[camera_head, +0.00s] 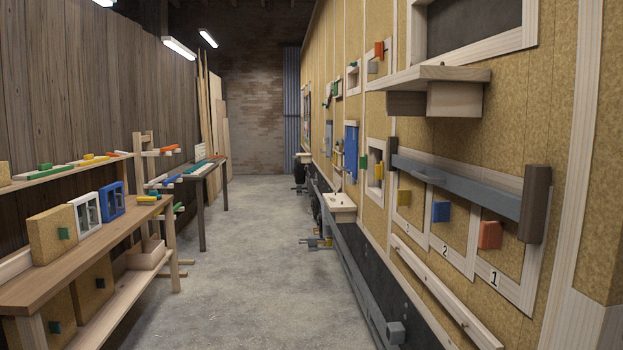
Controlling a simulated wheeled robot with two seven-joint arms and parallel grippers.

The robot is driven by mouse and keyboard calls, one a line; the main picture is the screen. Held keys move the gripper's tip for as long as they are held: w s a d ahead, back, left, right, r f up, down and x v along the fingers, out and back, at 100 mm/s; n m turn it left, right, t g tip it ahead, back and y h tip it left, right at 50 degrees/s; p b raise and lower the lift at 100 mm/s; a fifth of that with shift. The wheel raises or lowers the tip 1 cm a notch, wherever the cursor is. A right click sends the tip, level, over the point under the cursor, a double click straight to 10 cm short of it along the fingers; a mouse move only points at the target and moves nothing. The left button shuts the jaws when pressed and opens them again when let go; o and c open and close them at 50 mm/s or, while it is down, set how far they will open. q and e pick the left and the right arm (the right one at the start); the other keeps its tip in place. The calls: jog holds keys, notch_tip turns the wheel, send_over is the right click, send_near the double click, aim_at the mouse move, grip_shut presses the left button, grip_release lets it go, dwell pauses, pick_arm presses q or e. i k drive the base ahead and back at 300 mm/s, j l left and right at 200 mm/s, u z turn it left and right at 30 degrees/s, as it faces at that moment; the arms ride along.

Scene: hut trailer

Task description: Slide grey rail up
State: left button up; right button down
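A long grey rail (462,186) runs level along the tan trailer wall on the right side of the head view. A dark brown upright block (535,204) sits at its near end, and a smaller brown block (392,146) is at its far end. Below the rail are framed panels numbered 1, 2 and 3, with an orange block (489,235), a blue block (440,211) and a yellow block (404,198). The rail crosses in front of the upper part of these panels. Neither of my grippers is in view.
A wooden shelf (428,77) juts from the wall above the rail. A pale wooden bar (445,290) slopes below the panels, and a grey beam (366,300) runs low along the trailer. A workbench (72,248) stands at the left. The concrete floor (255,255) between is clear.

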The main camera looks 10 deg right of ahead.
aim_at(505, 204)
jog(key=i+j+u, duration=0.25)
jog(key=i, duration=0.45)
jog(key=i+u, duration=0.3)
jog(key=i, duration=0.4)
jog(key=i+j+z, duration=0.1)
jog(key=i+z, duration=0.4)
jog(key=i+j+z, duration=0.25)
jog(key=z, duration=0.25)
jog(key=i+j+z, duration=0.7)
jog(key=j+z, duration=0.25)
jog(key=i+j+z, duration=0.15)
jog(key=j+z, duration=0.35)
jog(key=j, duration=0.1)
